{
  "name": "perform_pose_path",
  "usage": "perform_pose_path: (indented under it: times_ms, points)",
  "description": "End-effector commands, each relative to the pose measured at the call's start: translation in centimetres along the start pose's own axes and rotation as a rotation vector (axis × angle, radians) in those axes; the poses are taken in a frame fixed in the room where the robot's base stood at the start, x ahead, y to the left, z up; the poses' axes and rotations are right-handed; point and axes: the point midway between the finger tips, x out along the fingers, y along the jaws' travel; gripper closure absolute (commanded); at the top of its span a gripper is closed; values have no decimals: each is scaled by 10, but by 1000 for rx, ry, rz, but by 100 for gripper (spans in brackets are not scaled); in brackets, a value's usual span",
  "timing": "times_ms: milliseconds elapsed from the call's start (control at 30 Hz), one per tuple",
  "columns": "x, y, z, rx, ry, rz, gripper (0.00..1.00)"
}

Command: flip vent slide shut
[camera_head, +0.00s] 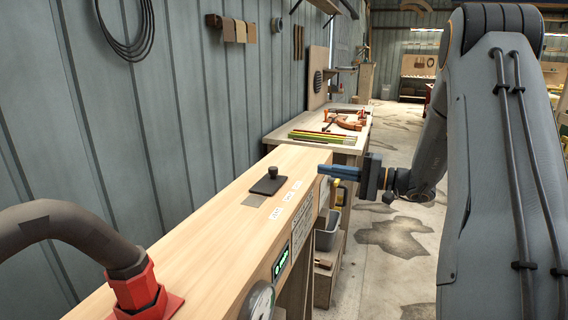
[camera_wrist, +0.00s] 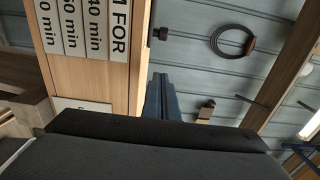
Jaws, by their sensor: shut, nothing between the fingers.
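The vent slide, a small black plate with a round knob (camera_head: 268,182), lies on top of the long pale wooden box (camera_head: 215,232). A grey-brown square patch (camera_head: 255,200), apparently the vent opening, shows uncovered beside the plate on its near side. My gripper (camera_head: 324,170) is shut and empty, to the right of the slide, by the box's right edge and apart from the knob. In the wrist view my blue fingers (camera_wrist: 160,98) are together, and a dark knob (camera_wrist: 160,34) sticks out from the wooden edge beyond them.
A red hose fitting (camera_head: 143,292) with a thick grey hose stands at the box's near end. A gauge (camera_head: 262,303), green display (camera_head: 281,267) and labels line its right side. A bench (camera_head: 318,143) with clamps stands behind. The box top around the slide is clear.

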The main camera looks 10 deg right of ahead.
Motion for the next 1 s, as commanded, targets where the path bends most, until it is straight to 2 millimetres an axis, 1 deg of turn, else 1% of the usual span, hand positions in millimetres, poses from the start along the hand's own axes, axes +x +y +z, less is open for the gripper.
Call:
perform_pose_path:
  times_ms: [367, 467, 533, 667, 1000]
  points:
    - [-4, 0, -2, 0, 6, 0, 100]
    - [-1, 0, -1, 0, 5, 0, 100]
    - [5, -1, -1, 1, 3, 0, 100]
    - [24, -2, 0, 1, 0, 1, 100]
    - [92, -2, 1, 0, -3, 1, 100]
